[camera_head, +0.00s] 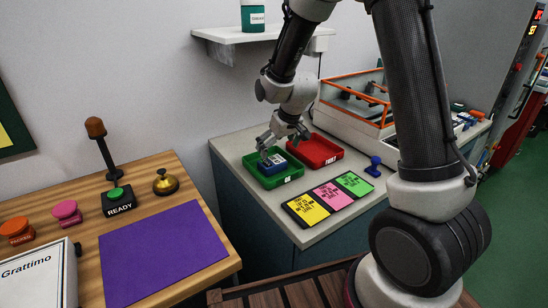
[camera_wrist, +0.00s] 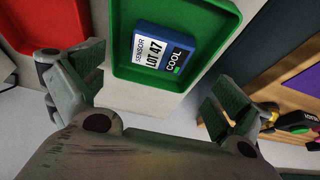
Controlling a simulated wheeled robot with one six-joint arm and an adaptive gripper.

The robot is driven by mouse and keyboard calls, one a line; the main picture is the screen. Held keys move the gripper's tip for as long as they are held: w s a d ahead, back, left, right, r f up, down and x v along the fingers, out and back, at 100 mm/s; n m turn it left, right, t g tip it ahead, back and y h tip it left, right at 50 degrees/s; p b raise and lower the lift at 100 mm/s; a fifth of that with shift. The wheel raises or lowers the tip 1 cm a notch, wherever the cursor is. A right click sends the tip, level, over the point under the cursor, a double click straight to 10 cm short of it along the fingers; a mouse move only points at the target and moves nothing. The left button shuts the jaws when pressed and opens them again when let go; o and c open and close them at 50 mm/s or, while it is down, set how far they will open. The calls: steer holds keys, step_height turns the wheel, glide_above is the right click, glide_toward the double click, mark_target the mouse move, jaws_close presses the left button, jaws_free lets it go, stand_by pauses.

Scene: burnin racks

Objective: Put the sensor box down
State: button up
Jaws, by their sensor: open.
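The sensor box (camera_head: 272,162) is small and blue with a white label. It lies in the green tray (camera_head: 255,177) on the light grey counter. In the wrist view the sensor box (camera_wrist: 165,52) shows its label reading SENSOR, LOT 47 and COOL, and it rests inside the green tray (camera_wrist: 205,76). My gripper (camera_head: 276,146) is just above the tray in the head view. In the wrist view my gripper (camera_wrist: 155,92) has its fingers spread wide apart, with nothing between them, and the box lies beyond them.
A red tray (camera_head: 330,160) adjoins the green one. Yellow, pink and green cards (camera_head: 330,197) and a blue stamp (camera_head: 374,166) lie nearby. An orange-edged case (camera_head: 345,110) stands behind. A wooden table with a purple mat (camera_head: 160,252), READY button (camera_head: 117,199) and bell (camera_head: 165,182) is left.

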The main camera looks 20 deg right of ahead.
steer(key=s+d+r, duration=0.4)
steer(key=s+r, duration=0.2)
steer(key=r, duration=0.5)
steer(key=s+d+r+m, duration=0.1)
steer(key=s+d+r, duration=0.3)
steer(key=s, duration=0.8)
steer(key=s+d+r+m+h, duration=0.1)
steer(key=s+d+r, duration=0.4)
steer(key=s, duration=0.8)
steer(key=shift+d+r+m, duration=0.3)
steer(key=shift+d+m, duration=0.15)
steer(key=shift+m, duration=0.35)
